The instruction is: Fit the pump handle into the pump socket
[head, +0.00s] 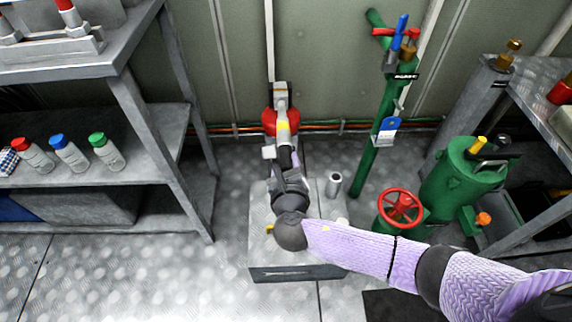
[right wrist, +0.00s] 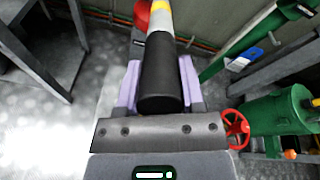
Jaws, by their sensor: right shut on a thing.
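My right gripper (head: 284,160) is shut on the pump handle (head: 283,128), a bar with a black grip and a white and yellow upper part. In the right wrist view the black grip (right wrist: 161,85) lies between the two lilac fingers, and the bar points away from the gripper. A short metal cylinder with a dark open top (head: 334,184) stands on a grey box (head: 298,260) to the right of the gripper; I cannot tell whether it is the pump socket. My arm hides part of the box top. My left gripper is not in view.
A red round part (head: 270,122) shows behind the handle near the wall. To the right are a green pipe (head: 370,155), a red handwheel (head: 400,206) and a green tank (head: 455,185). A grey shelf with capped bottles (head: 70,152) stands at left. Floor at lower left is clear.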

